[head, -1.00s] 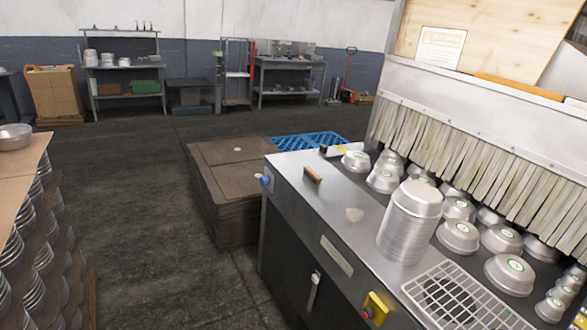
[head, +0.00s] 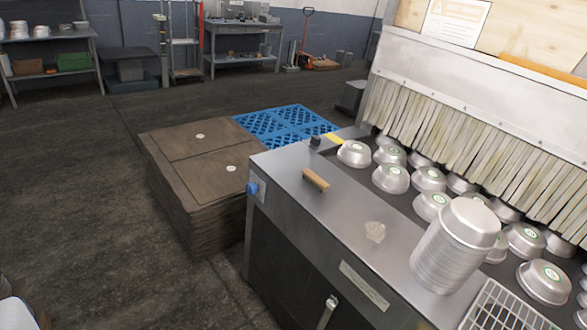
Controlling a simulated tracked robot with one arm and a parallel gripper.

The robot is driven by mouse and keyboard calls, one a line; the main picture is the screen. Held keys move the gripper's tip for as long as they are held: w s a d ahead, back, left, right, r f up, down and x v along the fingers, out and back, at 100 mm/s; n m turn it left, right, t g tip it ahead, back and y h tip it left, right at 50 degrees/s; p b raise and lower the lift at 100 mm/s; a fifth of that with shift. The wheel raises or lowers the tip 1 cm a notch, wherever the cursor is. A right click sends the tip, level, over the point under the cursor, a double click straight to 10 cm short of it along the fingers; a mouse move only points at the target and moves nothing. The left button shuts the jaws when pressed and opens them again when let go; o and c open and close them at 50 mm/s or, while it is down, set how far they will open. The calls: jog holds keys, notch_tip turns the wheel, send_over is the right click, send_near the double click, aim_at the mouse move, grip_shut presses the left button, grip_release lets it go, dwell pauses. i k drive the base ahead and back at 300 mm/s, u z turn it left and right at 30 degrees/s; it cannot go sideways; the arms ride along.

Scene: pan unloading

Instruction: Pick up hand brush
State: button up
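The hand brush looks to be the small tan wooden-backed block (head: 316,180) lying on the steel machine top (head: 335,210), near its left end. It lies at a slant, with clear metal around it. Its bristles are too small to make out. My gripper does not show in this view, so its state and its distance from the brush cannot be seen.
A tall stack of metal pans (head: 450,255) stands right of the brush, with several single pans (head: 391,178) behind. Brown stacked boards (head: 190,185) and a blue pallet (head: 285,125) stand left. Floor at far left is open.

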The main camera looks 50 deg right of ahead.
aim_at(318, 185)
jog(key=i, duration=1.85)
jog(key=z, duration=2.3)
jog(key=i, duration=1)
jog(key=u, duration=0.05)
